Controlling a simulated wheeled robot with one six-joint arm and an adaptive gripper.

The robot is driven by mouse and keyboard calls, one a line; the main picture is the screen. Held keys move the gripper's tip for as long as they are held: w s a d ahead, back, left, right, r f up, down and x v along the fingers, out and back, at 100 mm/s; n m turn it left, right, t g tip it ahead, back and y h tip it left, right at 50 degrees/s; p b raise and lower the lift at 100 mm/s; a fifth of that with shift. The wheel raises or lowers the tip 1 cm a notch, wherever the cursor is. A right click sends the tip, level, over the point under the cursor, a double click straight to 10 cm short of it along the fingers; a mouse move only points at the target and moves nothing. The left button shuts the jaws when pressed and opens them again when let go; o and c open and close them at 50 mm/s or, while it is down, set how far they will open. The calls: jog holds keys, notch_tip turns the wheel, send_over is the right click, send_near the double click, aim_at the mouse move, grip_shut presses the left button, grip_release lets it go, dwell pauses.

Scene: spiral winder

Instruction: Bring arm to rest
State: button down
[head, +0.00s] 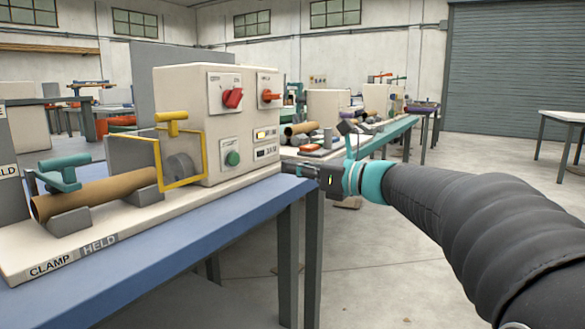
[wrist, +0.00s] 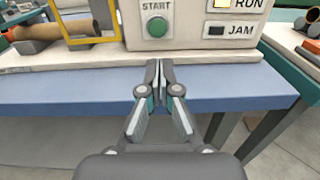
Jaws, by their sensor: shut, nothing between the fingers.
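My gripper (wrist: 157,68) is shut and empty in the wrist view, with its fingertips together in front of the machine's base and below the green START button (wrist: 157,27). In the head view my gripper (head: 290,168) is at the right end of the spiral winder (head: 215,125), by the table edge. My arm reaches in from the right. The winder has a cardboard tube (head: 95,195) in grey cradles, a teal clamp handle (head: 62,172) and a yellow guard frame (head: 182,180). The RUN lamp (wrist: 222,3) is lit yellow and the JAM lamp (wrist: 216,31) is dark.
The winder stands on a blue table (head: 190,245). A second bench (head: 375,140) with tubes and small parts stands behind and to the right. A white table (head: 565,117) is at far right. The floor between is mostly open.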

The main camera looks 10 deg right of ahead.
dwell(0.3)
jog(key=s+d+f+n+g+h, duration=0.1)
jog(key=s+f+n+g+h, duration=0.2)
jog(key=f+n, duration=0.45)
jog(key=s+d+f+n+g+h, duration=0.15)
jog(key=s+f+n+h, duration=0.35)
jog(key=f, duration=0.5)
jog(key=s+d+f+n+g+h+p, duration=0.1)
jog(key=s+d+f+n+h+p, duration=0.15)
jog(key=s+n, duration=0.35)
jog(key=s+d+f+n+g+h+p, duration=0.1)
jog(key=s+d+f+n+h, duration=0.15)
jog(key=s, duration=0.55)
jog(key=s+d+r+n+t+h+p, duration=0.1)
jog(key=s+r+n+p, duration=0.1)
jog(key=s, duration=0.6)
jog(key=shift+s+d+r+n+p, duration=0.15)
jog(key=shift+s+r+n+p, duration=0.25)
jog(key=shift+n+p, duration=0.65)
jog(key=c, duration=1.9)
grip_release()
